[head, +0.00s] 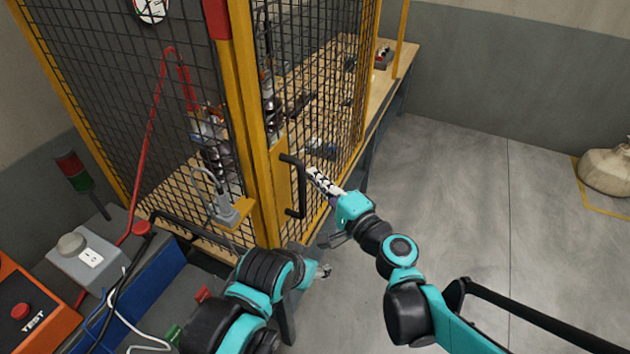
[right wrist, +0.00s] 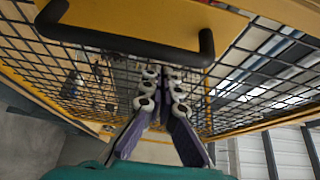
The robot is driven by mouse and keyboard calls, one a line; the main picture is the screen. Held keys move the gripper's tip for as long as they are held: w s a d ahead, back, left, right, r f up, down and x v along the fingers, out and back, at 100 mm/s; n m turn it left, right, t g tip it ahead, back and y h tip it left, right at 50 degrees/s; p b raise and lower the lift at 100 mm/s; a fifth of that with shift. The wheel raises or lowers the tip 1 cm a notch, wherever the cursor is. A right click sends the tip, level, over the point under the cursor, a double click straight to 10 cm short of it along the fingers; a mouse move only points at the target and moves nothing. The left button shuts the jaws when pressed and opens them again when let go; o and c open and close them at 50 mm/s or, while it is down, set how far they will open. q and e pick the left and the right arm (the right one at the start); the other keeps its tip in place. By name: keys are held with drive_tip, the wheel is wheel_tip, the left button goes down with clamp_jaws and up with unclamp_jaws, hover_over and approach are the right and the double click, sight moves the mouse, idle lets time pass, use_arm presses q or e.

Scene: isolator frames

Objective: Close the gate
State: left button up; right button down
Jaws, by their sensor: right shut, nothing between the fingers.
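The gate (head: 320,88) is a black mesh panel in a yellow frame, beside the yellow corner post (head: 245,120) in the head view. I cannot tell whether a gap stands between them. A black bar handle (head: 300,188) sits on the gate's yellow plate; the handle (right wrist: 125,42) crosses the top of the right wrist view. My right gripper (head: 316,176) is shut and empty, just right of the handle in the head view. Its fingers (right wrist: 161,82) point at the mesh, below the handle in the wrist view. My left gripper (head: 322,271) shows only in part, low beneath the handle.
A wooden workbench (head: 385,88) with equipment stands behind the mesh. At the left are an orange TEST box (head: 28,310), a grey button box (head: 85,262) and a red-green signal lamp (head: 75,170). The floor at the right is clear up to a sack (head: 606,170).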

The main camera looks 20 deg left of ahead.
use_arm(q)
drive_tip(key=shift+w+d+r+p, duration=0.25)
drive_tip(key=shift+w+r+p, duration=0.35)
drive_tip(key=shift+r+p, duration=0.45)
use_arm(e)
drive_tip(key=s+d+f+n+g+h, duration=0.1)
drive_tip(key=s+d+f+n+h, duration=0.1)
drive_tip(key=d, duration=1.1)
drive_tip(key=s+d+f+n+h, duration=0.2)
drive_tip(key=s+d+f+h, duration=0.3)
drive_tip(key=d, duration=0.8)
drive_tip(key=s+d+f+n+g+h, duration=0.1)
drive_tip(key=s+d+f+h, duration=0.3)
drive_tip(key=d+h, duration=0.4)
drive_tip(key=s+d+n, duration=0.1)
drive_tip(key=d, duration=0.5)
drive_tip(key=shift+g, duration=0.3)
